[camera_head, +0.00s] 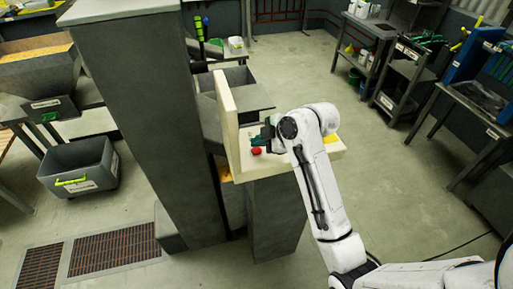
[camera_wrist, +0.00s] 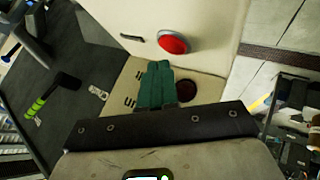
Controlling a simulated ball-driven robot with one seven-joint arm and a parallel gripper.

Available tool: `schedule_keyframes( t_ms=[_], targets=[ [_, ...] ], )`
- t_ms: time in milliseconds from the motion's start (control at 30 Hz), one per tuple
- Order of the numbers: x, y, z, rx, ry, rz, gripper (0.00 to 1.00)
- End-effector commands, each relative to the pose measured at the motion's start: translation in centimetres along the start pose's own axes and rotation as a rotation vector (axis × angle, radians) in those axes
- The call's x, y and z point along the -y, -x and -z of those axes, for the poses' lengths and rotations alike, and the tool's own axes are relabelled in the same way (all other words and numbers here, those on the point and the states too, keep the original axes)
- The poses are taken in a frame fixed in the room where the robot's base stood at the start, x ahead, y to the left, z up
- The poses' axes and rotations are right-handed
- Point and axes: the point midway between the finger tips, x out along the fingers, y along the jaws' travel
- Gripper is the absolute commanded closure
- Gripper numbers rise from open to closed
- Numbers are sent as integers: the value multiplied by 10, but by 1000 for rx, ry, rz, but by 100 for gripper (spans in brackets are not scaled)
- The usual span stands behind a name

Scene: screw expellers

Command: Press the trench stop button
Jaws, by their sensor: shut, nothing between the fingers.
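A red round button (camera_head: 256,151) sits on the cream panel (camera_head: 335,148) on top of a grey pedestal, near my gripper (camera_head: 268,135). In the wrist view a bright red button (camera_wrist: 173,43) stands out from a cream face beyond my fingertips. A second, dark red round button (camera_wrist: 186,90) is just right of my teal fingers (camera_wrist: 157,68), partly beside them. My fingers are shut together and empty, pointing at the panel. I cannot tell whether they touch it.
A cream upright board (camera_head: 227,120) stands at the panel's left edge, close to my gripper. A tall grey column (camera_head: 140,110) is left of it. A grey bin (camera_head: 78,167) and floor grates (camera_head: 115,248) lie further left. The floor (camera_head: 410,190) to the right is open.

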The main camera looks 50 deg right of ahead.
Motion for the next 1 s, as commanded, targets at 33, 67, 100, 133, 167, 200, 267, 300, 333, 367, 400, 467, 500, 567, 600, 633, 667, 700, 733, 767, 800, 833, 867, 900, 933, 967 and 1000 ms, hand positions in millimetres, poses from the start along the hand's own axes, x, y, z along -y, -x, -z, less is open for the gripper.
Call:
schedule_keyframes(
  t_ms=[33, 67, 100, 133, 167, 200, 267, 300, 333, 367, 400, 467, 500, 567, 600, 633, 667, 700, 733, 767, 800, 833, 867, 900, 933, 967, 1000],
  targets=[
    [0, 0, 0, 0, 0, 0, 100],
    [0, 0, 0, 0, 0, 0, 100],
    [0, 0, 0, 0, 0, 0, 100],
    [0, 0, 0, 0, 0, 0, 100],
    [0, 0, 0, 0, 0, 0, 100],
    [0, 0, 0, 0, 1, -1, 100],
    [-1, 1, 1, -1, 1, -1, 100],
    [-2, 3, 2, -1, 1, -1, 100],
    [-3, 4, 4, -1, 1, -1, 100],
    [-5, 6, 5, -1, 1, -1, 100],
    [-6, 8, 7, -1, 1, -1, 100],
    [-9, 12, 10, -1, 2, -1, 100],
    [-11, 15, 12, -1, 2, -1, 100],
    [-14, 19, 15, -1, 2, -1, 100],
    [-16, 21, 17, -1, 2, -1, 100],
    [-17, 23, 18, -1, 2, -1, 100],
    [-19, 25, 19, -1, 2, -1, 100],
    [-21, 28, 21, -1, 1, -1, 100],
    [-22, 30, 22, -1, 1, -1, 100],
    [-23, 32, 23, -1, 1, -1, 100],
    [-25, 34, 25, -1, 1, -1, 100],
    [-26, 35, 26, -1, 1, -1, 100],
    [-26, 35, 26, -1, 1, -1, 100],
    [-26, 36, 26, -1, 1, -1, 100],
    [-26, 35, 26, -1, 1, -1, 100],
    [-26, 35, 26, -1, 1, -1, 100],
    [-25, 35, 26, -1, 1, -1, 100]
  ],
)
